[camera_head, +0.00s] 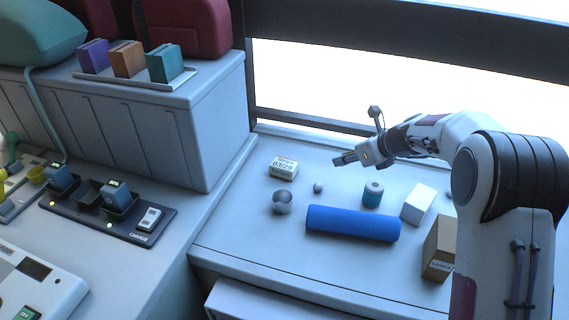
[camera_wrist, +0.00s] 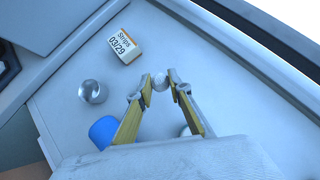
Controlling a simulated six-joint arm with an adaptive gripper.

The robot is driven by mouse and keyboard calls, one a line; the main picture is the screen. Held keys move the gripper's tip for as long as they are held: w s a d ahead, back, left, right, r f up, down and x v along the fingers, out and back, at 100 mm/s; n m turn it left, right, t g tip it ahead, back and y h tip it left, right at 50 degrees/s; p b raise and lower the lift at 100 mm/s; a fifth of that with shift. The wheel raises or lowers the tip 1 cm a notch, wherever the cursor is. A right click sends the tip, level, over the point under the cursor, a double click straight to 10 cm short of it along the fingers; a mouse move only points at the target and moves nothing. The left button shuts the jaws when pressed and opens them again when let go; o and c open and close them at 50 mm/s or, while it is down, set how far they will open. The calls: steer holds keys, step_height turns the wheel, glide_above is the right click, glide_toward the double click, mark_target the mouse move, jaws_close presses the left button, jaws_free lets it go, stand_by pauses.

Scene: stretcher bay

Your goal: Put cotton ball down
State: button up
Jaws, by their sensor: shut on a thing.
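My gripper (camera_head: 338,160) is above the counter, reaching left. In the wrist view its two fingertips (camera_wrist: 160,80) close on a small white cotton ball (camera_wrist: 160,83).
A strips box (camera_head: 284,168) and a metal cup (camera_head: 282,202) stand to the left. A blue roll (camera_head: 352,223) lies in front. A teal-and-grey container (camera_head: 373,194), a white box (camera_head: 418,203) and a cardboard box (camera_head: 437,248) stand right. Bare counter (camera_head: 235,235) lies front left.

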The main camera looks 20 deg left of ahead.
steer(key=a+r, duration=0.2)
steer(key=a, duration=0.5)
steer(key=w+a+r+m+t+h, duration=0.1)
steer(key=a+r, duration=0.2)
steer(key=a, duration=0.4)
steer(key=shift+a+m, duration=0.3)
steer(key=shift+a, duration=0.05)
steer(key=shift+w+r, duration=0.1)
glide_above(290, 161)
steer(key=s+d, duration=0.2)
steer(key=shift+s+d+f, duration=0.1)
steer(key=shift+f, duration=1.45)
steer(key=shift+d+f, duration=0.1)
steer(key=shift+f, duration=1.45)
steer(key=shift+f, duration=1.9)
steer(key=shift+f, duration=0.1)
